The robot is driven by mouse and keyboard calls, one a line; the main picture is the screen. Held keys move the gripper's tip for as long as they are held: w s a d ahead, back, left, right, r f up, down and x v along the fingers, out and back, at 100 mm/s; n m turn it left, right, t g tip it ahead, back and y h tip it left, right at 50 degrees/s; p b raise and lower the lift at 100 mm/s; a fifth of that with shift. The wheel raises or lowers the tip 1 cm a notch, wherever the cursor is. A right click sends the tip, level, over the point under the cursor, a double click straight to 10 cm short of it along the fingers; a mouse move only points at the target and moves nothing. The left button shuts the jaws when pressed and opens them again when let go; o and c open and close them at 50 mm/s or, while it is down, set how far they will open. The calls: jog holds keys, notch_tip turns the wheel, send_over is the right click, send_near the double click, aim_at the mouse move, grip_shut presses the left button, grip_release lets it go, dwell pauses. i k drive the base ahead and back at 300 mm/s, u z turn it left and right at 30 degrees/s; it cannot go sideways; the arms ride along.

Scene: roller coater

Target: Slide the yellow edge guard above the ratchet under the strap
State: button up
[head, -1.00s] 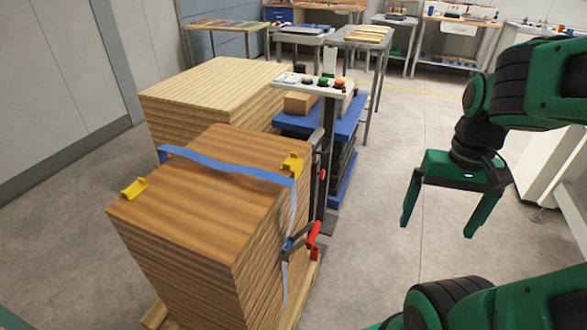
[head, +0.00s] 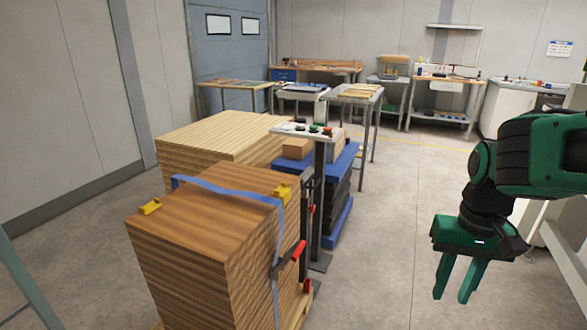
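A yellow edge guard (head: 283,192) sits at the right top edge of the front wood stack (head: 205,220), above the ratchet (head: 288,260) with its red handle. The blue strap (head: 225,191) crosses the stack's top, bowed up off it, and hangs down the right side past this guard. Whether the strap lies over the guard or just beside it is hard to tell. A second yellow guard (head: 150,206) lies at the left top edge, clear of the strap. My green gripper (head: 451,299) is open and empty, pointing down over the floor, well right of the stack.
A post with a button panel (head: 318,132) stands close behind the ratchet side. A paler wood stack (head: 210,143) and a blue-topped stack (head: 345,160) are behind. Floor between stack and gripper is clear. Workbenches (head: 330,68) line the back.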

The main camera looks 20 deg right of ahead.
aim_at(284, 192)
jog(key=k, duration=0.65)
jog(key=z, duration=0.55)
jog(key=i, duration=2.1)
jog(key=u, duration=0.7)
